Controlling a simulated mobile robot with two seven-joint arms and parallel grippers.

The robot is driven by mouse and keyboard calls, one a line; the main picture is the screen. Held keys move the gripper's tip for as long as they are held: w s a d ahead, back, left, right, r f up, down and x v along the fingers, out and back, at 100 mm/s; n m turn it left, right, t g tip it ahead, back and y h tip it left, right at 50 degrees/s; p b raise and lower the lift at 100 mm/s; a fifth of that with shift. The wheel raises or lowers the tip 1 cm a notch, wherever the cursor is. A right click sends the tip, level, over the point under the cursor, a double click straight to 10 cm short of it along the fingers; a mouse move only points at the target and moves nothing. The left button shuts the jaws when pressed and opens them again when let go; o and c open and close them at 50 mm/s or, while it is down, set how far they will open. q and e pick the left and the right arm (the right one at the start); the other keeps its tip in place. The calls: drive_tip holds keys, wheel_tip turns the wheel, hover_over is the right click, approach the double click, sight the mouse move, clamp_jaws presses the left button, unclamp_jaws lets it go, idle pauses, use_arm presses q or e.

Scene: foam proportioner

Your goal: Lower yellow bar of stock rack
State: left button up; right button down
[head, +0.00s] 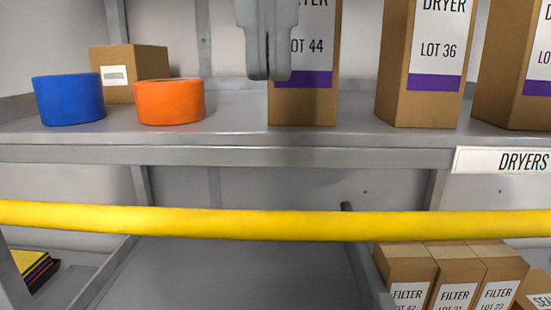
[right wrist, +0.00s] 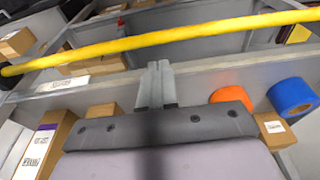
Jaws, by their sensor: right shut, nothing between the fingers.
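The yellow bar (head: 270,224) runs across the whole head view in front of the rack, below the grey upper shelf's edge. In the right wrist view the yellow bar (right wrist: 170,38) crosses the upper part, with a dark end at the left. My right gripper (head: 268,78) comes down from the top of the head view. It is shut and empty, above the bar and apart from it, in front of a LOT 44 box. In the right wrist view the shut fingers (right wrist: 156,72) point toward the bar with a gap between. My left gripper is not in view.
The upper shelf (head: 230,125) holds a blue roll (head: 69,100), an orange roll (head: 170,101), a small carton (head: 140,62) and tall DRYER boxes (head: 425,70). A DRYERS label (head: 505,161) is on its edge. Filter boxes (head: 458,275) stand below at right; the lower middle bay (head: 235,275) looks empty.

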sight(274, 215)
drive_tip(key=f, duration=0.2)
drive_tip(key=w+f, duration=0.1)
drive_tip(key=f, duration=0.5)
drive_tip(key=shift+w+f, duration=0.2)
drive_tip(key=shift+w, duration=0.15)
drive_tip(key=shift+w+f, duration=0.2)
drive_tip(key=shift+f, duration=0.6)
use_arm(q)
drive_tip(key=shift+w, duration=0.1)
